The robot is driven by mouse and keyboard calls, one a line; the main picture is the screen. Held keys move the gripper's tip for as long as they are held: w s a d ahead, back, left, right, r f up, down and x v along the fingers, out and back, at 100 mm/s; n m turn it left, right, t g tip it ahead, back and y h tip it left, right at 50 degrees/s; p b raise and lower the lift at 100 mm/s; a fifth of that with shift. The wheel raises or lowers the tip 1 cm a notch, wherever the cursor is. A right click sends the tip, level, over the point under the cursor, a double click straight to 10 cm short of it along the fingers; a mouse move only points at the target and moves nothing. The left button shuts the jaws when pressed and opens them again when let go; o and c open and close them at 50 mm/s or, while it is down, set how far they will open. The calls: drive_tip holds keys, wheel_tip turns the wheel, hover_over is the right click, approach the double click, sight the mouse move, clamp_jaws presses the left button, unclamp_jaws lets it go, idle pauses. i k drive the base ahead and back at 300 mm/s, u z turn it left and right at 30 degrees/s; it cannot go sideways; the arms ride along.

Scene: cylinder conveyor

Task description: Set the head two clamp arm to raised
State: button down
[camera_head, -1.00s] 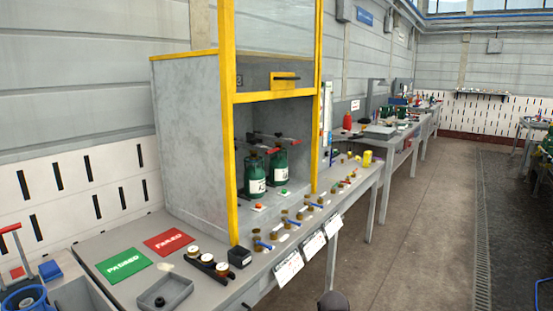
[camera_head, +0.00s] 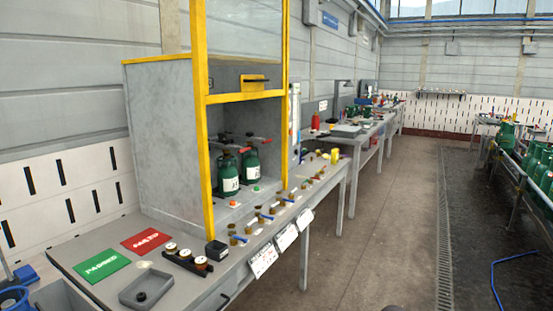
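Two green cylinders, a nearer one (camera_head: 228,174) and a farther one (camera_head: 252,160), stand upright inside the grey test cabinet (camera_head: 165,150) with the yellow frame. Above each is a dark arm with a red end, the nearer clamp arm (camera_head: 236,150) and the farther clamp arm (camera_head: 262,139). Both look roughly level, pointing right. I cannot read which is head two. The cabinet's sliding window is raised above the opening.
A row of brass valves with blue handles (camera_head: 237,239) lines the bench front. Green (camera_head: 102,264) and red (camera_head: 146,240) mats and a grey tray (camera_head: 146,290) lie on the near bench. The floor aisle (camera_head: 390,220) to the right is clear. A blue hose (camera_head: 496,275) lies at far right.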

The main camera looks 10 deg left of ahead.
sight(226, 149)
drive_tip(key=z, duration=0.5)
drive_tip(key=k, duration=0.95)
drive_tip(key=z, duration=0.5)
drive_tip(key=i, duration=0.7)
drive_tip(key=u, duration=0.7)
drive_tip(key=i, duration=0.8)
drive_tip(key=u, duration=0.7)
drive_tip(key=i, duration=1.1)
drive_tip(key=u, duration=0.2)
